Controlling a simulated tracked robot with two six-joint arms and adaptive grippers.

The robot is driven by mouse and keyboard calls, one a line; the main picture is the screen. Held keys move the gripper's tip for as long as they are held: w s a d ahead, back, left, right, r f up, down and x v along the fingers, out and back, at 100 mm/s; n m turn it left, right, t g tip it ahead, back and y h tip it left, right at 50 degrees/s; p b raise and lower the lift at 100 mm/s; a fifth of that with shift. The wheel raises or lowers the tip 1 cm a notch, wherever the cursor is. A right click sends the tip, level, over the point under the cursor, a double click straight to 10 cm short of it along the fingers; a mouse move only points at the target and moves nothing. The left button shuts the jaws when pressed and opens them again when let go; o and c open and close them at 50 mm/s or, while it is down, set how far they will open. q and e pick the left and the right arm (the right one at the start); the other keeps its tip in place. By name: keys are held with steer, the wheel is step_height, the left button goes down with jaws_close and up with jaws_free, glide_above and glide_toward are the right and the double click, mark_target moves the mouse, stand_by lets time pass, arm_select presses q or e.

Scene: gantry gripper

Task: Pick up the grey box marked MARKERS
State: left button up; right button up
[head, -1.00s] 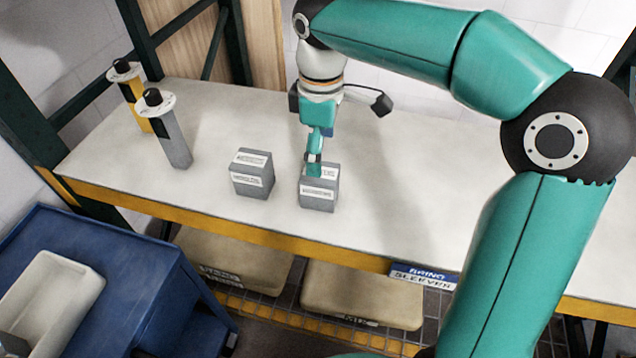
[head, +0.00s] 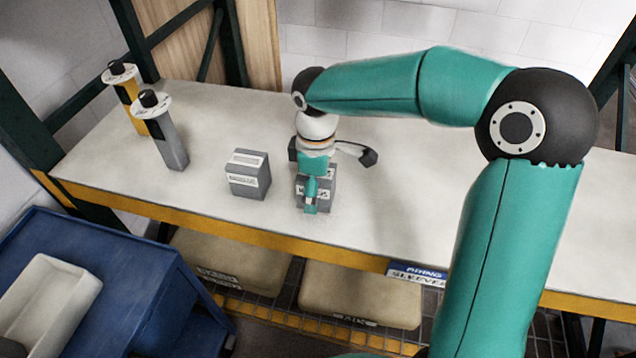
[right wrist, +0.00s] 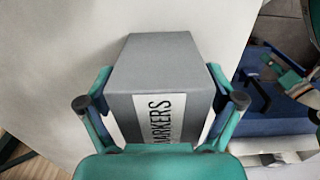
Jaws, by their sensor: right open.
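The grey box marked MARKERS (right wrist: 160,62) fills the middle of the right wrist view, its white label facing the camera. In the head view the same box (head: 328,188) stands on the white bench top, partly hidden by my right gripper (head: 311,200). My right gripper is open, with one finger on each side of the box in the right wrist view; I cannot tell if they touch it. A second grey box (head: 248,176) with white labels stands to the left, its text too small to read.
A grey holder (head: 168,145) and a yellow holder (head: 133,107), each with a white disc and black knob, stand at the bench's left end. A blue cart (head: 130,290) with a white tray (head: 82,282) is in front. Tan bins (head: 358,300) sit below. The bench's right side is clear.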

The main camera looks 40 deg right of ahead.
steer(key=c, duration=1.4)
